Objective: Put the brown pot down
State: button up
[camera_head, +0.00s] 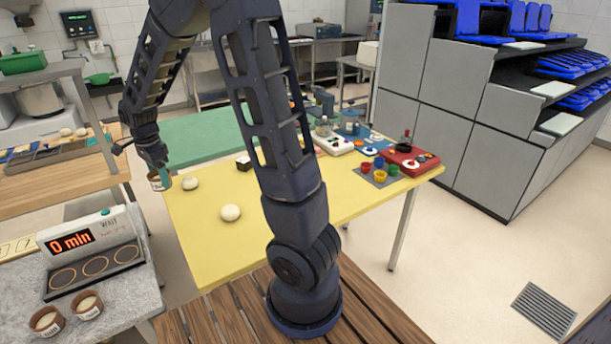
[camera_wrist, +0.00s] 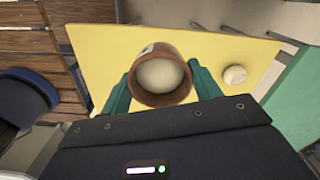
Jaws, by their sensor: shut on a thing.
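My gripper (camera_head: 154,163) is at the left end of the yellow table (camera_head: 200,235), pointing down, with its green fingers closed on the brown pot (camera_head: 159,182). In the wrist view the brown pot (camera_wrist: 183,96) sits between the two green fingers (camera_wrist: 161,82), its mouth facing the camera. A pale dough ball (camera_wrist: 159,74) fills most of its opening. The pot appears over the yellow tabletop (camera_wrist: 95,35) in the wrist view, near the table's left edge in the head view. I cannot tell whether its base touches the surface.
Pale dough balls (camera_head: 230,212) (camera_head: 190,183) lie on the yellow table. A small dark box (camera_head: 244,163) and coloured cups (camera_head: 380,175) are further right. The table's front left is clear.

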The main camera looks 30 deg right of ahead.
jog(key=w+d+m, duration=0.3)
jog(key=d, duration=1.2)
jog(key=w+d+m, duration=0.3)
jog(key=w+d, duration=0.1)
jog(key=d, duration=1.1)
jog(key=s+d+m, duration=0.2)
jog(key=s+d, duration=0.1)
jog(key=d, duration=0.6)
jog(key=s+d+m, duration=0.2)
jog(key=s+d, duration=0.2)
jog(key=d, duration=0.6)
jog(key=s+d+m, duration=0.2)
jog(key=s+d, duration=0.2)
jog(key=d, duration=0.6)
jog(key=shift+f, duration=0.15)
notch_tip(320, 180, down, 20)
jog(key=shift+s+r, duration=0.1)
jog(key=shift+r, duration=0.1)
jog(key=shift+f, duration=0.1)
jog(key=o, duration=1.1)
